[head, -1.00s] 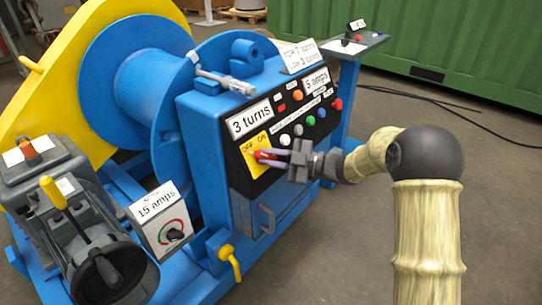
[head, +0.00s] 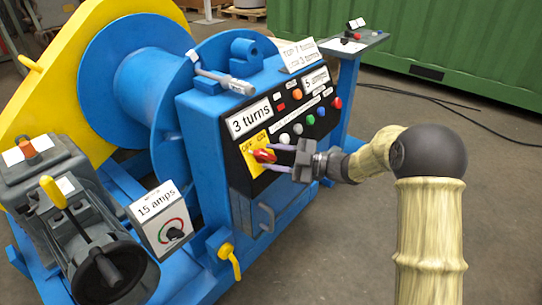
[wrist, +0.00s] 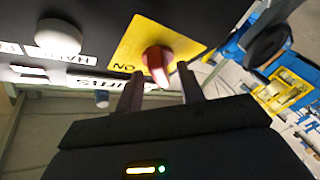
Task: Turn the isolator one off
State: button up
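The isolator is a red rotary knob (head: 264,156) on a yellow plate (head: 253,165) marked OFF and ON, on the winch's black control panel. In the wrist view the red knob (wrist: 157,62) sticks out from the yellow plate (wrist: 190,46), with ON readable near the plate's lower left. I cannot tell surely which mark the knob points to. My gripper (head: 272,157) is open in front of the plate. In the wrist view its fingers (wrist: 159,84) stand apart, one on each side of the knob's near end, with gaps visible. It holds nothing.
Coloured buttons and lamps (head: 310,120) sit right of the plate on the panel. A white "3 turns" label (head: 249,119) is above it. A handle (head: 266,218) and yellow lever (head: 229,262) are below. Open floor lies to the right.

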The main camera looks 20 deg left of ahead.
jog(key=d+p, duration=0.4)
jog(key=d, duration=1.2)
jog(key=shift+w+d, duration=0.15)
jog(key=shift+w, duration=0.1)
jog(key=w+d+r+m+t+h, duration=0.25)
jog(key=w+m+t+h, duration=0.35)
jog(key=m+t, duration=0.3)
jog(key=s+d+f+m+t+h, duration=0.1)
jog(key=s+d+m+t+h, duration=0.15)
jog(key=d+m+h, duration=0.6)
jog(key=s+d+f+m+g+h, duration=0.2)
jog(key=s+f+m+g, duration=0.15)
jog(key=s, duration=0.85)
jog(key=s+d+f+m+g+h, duration=0.25)
jog(key=s+m+g, duration=0.25)
jog(key=s, duration=0.8)
notch_tip(320, 180, up, 39)
jog(key=y+p, duration=0.1)
jog(key=p, duration=3.8)
jog(key=shift+w+d+f, duration=0.2)
